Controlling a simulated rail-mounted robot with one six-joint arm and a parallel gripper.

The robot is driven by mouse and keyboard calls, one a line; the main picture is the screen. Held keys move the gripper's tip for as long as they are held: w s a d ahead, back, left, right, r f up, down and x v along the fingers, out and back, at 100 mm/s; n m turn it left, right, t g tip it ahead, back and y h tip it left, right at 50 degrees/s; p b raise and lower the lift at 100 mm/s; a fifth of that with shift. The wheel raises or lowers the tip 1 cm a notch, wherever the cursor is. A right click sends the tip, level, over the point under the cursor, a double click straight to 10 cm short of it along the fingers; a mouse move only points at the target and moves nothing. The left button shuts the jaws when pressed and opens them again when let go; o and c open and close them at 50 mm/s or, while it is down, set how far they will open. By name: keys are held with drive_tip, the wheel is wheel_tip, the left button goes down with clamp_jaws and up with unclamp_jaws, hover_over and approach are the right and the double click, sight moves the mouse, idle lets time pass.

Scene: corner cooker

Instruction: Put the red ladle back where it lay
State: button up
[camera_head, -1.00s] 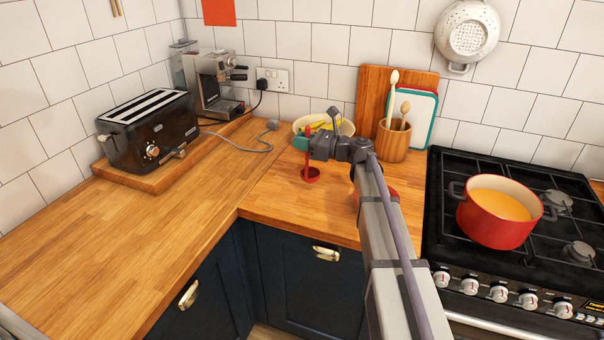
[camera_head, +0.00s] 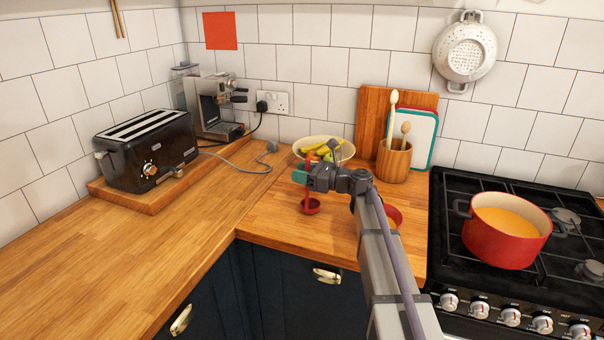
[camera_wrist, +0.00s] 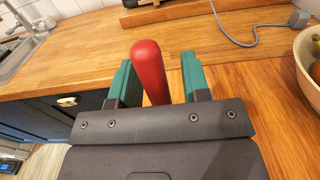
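The red ladle (camera_head: 311,206) hangs upright with its bowl low over the wooden counter, left of my arm. I cannot tell whether the bowl touches the counter. My gripper (camera_head: 300,175) has teal fingers around the ladle's handle. In the wrist view the thick red handle end (camera_wrist: 149,65) stands up between the two fingers of my gripper (camera_wrist: 163,85). A gap shows beside the handle on the right, but the ladle has moved along with the gripper. The gripping point itself is hidden.
A fruit bowl (camera_head: 345,152) stands behind my gripper. A utensil pot (camera_head: 394,162) and boards (camera_head: 372,115) are to its right. A red item (camera_head: 394,215) is partly behind my arm. The hob with a red pot (camera_head: 505,245) is right. The counter (camera_head: 200,220) at left is clear.

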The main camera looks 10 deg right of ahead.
drive_tip(key=v, duration=1.2)
drive_tip(key=s+a+f+n+g+h, duration=0.1)
drive_tip(key=s+a+f+n, duration=0.1)
drive_tip(key=s+a+f+n+g+h, duration=0.1)
drive_tip(key=s+a+f+n+g, duration=0.1)
drive_tip(key=s+a+n, duration=0.1)
drive_tip(key=s+a+f+n+g+h, duration=0.1)
drive_tip(key=s+a+f+n, duration=0.1)
drive_tip(key=s+a+f, duration=0.1)
drive_tip(key=shift+a+f+n+g, duration=0.1)
drive_tip(key=shift+a+n+g, duration=0.15)
drive_tip(key=shift+n+g, duration=0.05)
drive_tip(key=s+a+f+n+g+h, duration=0.35)
drive_tip(key=s+f+n+h, duration=0.4)
drive_tip(key=s+n, duration=0.35)
drive_tip(key=s+d+n+g+h+p, duration=0.1)
drive_tip(key=s+d+n+h+p, duration=0.2)
drive_tip(key=s, duration=0.4)
drive_tip(key=shift+s+r+n+h, duration=0.25)
drive_tip(key=shift+n+h, duration=0.6)
drive_tip(key=shift+n, duration=0.55)
drive_tip(key=shift+d+g, duration=0.25)
